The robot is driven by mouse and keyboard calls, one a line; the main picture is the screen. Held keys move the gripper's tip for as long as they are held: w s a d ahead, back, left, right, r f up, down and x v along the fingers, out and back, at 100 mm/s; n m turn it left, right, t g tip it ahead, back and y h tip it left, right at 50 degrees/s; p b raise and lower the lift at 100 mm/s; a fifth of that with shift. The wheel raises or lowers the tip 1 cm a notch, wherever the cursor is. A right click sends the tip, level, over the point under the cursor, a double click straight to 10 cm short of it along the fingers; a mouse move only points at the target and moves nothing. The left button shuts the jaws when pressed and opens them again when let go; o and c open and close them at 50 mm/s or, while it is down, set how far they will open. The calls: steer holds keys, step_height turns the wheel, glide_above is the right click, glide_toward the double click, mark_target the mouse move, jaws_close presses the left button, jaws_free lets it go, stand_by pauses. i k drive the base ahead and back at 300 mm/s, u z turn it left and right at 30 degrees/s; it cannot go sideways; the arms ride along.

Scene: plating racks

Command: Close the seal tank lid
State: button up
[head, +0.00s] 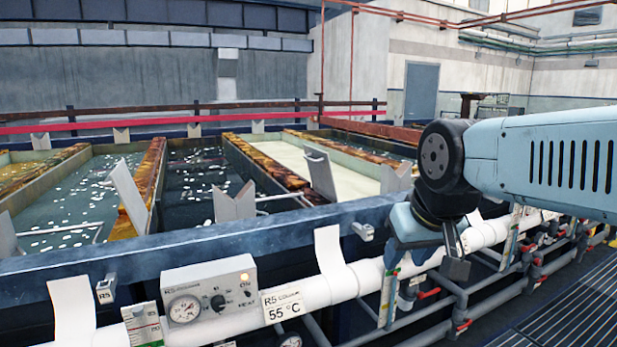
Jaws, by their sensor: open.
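Several open tanks stand behind a long blue rail (200,252). One tank holds dark liquid with white floating balls (75,195), another darker liquid with fewer balls (190,160), and one a pale cream surface (280,155). I cannot tell which is the seal tank, and no lid is clearly recognisable. My arm reaches in from the right, and my gripper (454,256) points down in front of the rail, by the white pipe. Its fingers are partly seen, open, with nothing visible between them. It is apart from the tanks' openings.
A control box (210,298) with a dial and a label reading R5, 55 °C (283,304) sit on the white pipe (335,285). Grey V-shaped supports (235,205) stand along the rail. Grey pipes with red valves run below right. A grated floor (570,310) is clear.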

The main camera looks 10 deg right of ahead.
mark_target(320, 170)
steer(key=z, duration=0.4)
steer(key=i, duration=1.05)
steer(key=u, duration=0.4)
